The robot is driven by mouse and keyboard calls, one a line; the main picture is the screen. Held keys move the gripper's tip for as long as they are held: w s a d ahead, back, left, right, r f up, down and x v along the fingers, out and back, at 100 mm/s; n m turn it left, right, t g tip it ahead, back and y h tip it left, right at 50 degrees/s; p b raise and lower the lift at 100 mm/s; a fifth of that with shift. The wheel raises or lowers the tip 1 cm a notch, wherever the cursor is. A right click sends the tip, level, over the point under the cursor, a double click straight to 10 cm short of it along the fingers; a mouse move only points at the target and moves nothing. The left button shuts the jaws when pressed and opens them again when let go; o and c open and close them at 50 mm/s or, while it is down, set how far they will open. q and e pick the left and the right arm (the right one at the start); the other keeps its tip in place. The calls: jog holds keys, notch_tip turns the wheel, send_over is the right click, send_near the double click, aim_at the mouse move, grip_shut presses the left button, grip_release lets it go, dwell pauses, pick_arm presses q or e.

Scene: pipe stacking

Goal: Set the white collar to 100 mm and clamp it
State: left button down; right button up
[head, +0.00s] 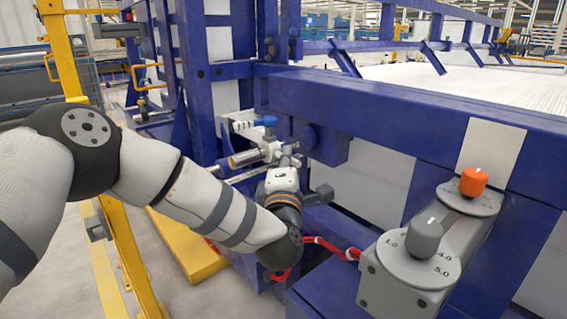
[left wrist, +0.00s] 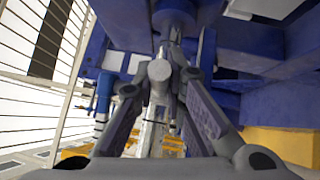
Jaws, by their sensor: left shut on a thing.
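My left gripper (head: 287,158) is at the blue frame's corner, in the middle of the head view. In the left wrist view its two fingers (left wrist: 170,68) close in on a grey part with a round end (left wrist: 160,71), which they grip. Just behind it in the head view is a white fitting with a blue handle (head: 264,121), probably the white collar. A metal rod with a brass-coloured end (head: 243,159) lies beside it. The gripper hides part of this fitting, and I cannot read any scale. My right gripper is not in view.
A grey control box with an orange knob (head: 473,181) and a grey dial knob (head: 425,238) stands at the right. A yellow post (head: 130,245) stands at the left.

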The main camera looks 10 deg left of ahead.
pick_arm(q)
jog(key=shift+s, duration=0.1)
jog(key=c, duration=1.6)
grip_release()
jog(key=shift+a, duration=0.1)
jog(key=shift+c, duration=0.2)
